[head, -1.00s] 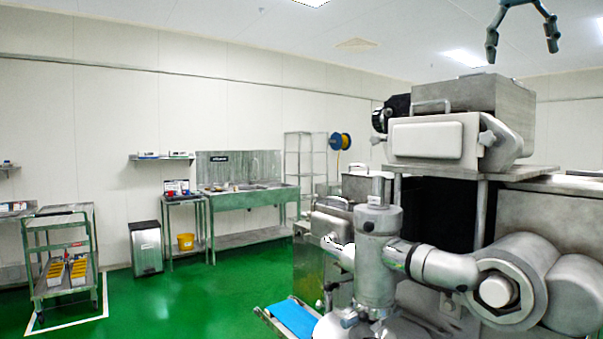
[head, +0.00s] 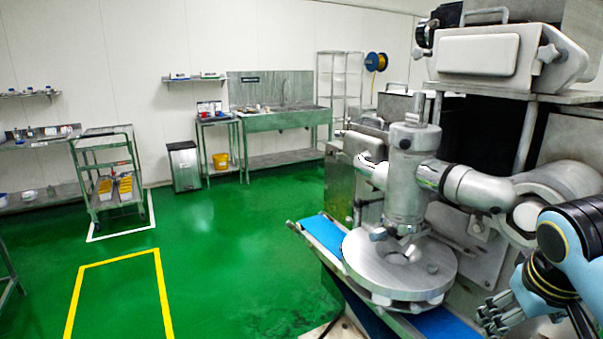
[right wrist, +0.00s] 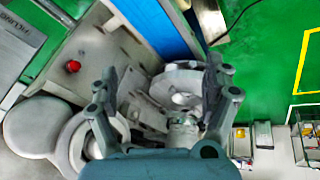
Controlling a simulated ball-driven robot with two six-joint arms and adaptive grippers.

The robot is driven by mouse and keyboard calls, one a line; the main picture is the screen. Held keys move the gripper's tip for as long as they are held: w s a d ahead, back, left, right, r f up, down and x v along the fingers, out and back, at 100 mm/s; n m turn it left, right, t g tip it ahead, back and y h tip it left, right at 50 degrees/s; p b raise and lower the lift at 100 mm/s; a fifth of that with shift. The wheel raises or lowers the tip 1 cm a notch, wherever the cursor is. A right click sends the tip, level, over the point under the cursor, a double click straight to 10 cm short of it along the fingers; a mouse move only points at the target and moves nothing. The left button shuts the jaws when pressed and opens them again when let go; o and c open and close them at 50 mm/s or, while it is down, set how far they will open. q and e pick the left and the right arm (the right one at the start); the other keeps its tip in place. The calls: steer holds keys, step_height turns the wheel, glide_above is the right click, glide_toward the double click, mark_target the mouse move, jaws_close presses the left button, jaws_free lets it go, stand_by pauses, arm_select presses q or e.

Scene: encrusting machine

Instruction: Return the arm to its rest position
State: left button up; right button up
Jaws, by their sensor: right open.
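My right arm enters at the lower right of the head view, in front of the encrusting machine (head: 475,55). Its gripper (head: 493,315) is low, right of the machine's round metal disc (head: 375,268), and part of it is cut off by the frame's bottom edge. In the right wrist view the gripper (right wrist: 160,85) has its two fingers wide apart with nothing between them. The machine's disc (right wrist: 180,88) shows beyond the fingers. My left gripper is in neither view.
A blue conveyor belt (head: 322,238) runs under the disc. Green floor (head: 225,260) is open to the left, with a yellow marked outline (head: 118,258). A trolley (head: 105,175), a bin (head: 184,167) and a sink table (head: 290,120) stand at the back.

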steer(key=s+a+f+n+y, duration=0.1)
steer(key=s+a, duration=0.2)
steer(key=s, duration=0.8)
steer(key=s+a+n+y, duration=0.1)
steer(key=s+a, duration=0.3)
steer(key=s, duration=0.6)
steer(key=s+d+f+g+b, duration=0.2)
steer(key=f+b, duration=1.1)
steer(key=f, duration=2.6)
steer(key=s+f+b, duration=0.3)
steer(key=s+f, duration=0.3)
steer(key=f, duration=0.3)
steer(key=s+d+f+b, duration=0.1)
steer(key=s+f+b, duration=0.3)
steer(key=f, duration=0.5)
steer(key=s+d+f+m+b, duration=0.1)
steer(key=s+f+b, duration=0.3)
steer(key=s+f, duration=0.4)
step_height(320, 180, down, 2)
steer(key=shift+s+f+g, duration=0.1)
steer(key=shift+s+g, duration=0.05)
steer(key=shift+g, duration=0.25)
steer(key=shift+d, duration=0.1)
